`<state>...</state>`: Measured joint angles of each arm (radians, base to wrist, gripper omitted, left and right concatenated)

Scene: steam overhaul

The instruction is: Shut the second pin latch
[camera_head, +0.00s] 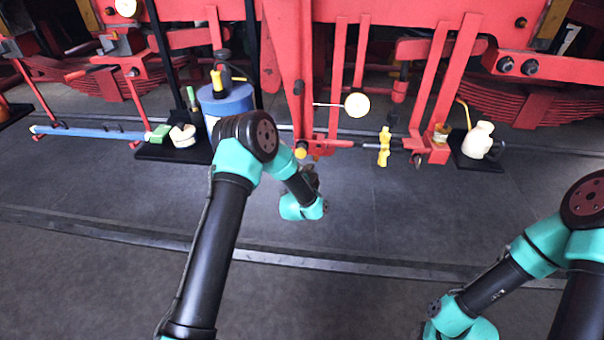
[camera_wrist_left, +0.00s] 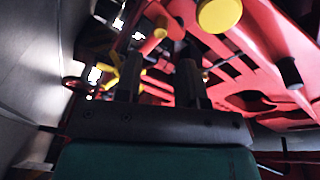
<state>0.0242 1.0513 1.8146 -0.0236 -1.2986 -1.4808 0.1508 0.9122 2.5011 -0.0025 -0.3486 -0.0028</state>
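A yellow-tipped pin (camera_head: 301,150) sits at the foot of the left red hanger, just beyond my left wrist. A yellow upright fitting (camera_head: 384,147) stands on the bar to its right. I cannot tell which is the second pin latch. My left gripper (camera_head: 312,178) is below the left hanger, largely hidden by my own wrist. In the left wrist view its two dark fingers (camera_wrist_left: 160,66) stand apart with nothing between them. A yellow-ended pin (camera_wrist_left: 158,32) and a yellow disc (camera_wrist_left: 218,14) show beyond the fingertips. My right gripper is out of view.
A round dial (camera_head: 357,104) sticks out above the bar. A blue drum (camera_head: 226,103) stands left of my left arm. A cream oil can (camera_head: 480,140) stands at the right. The floor in front is clear apart from a low rail (camera_head: 370,267).

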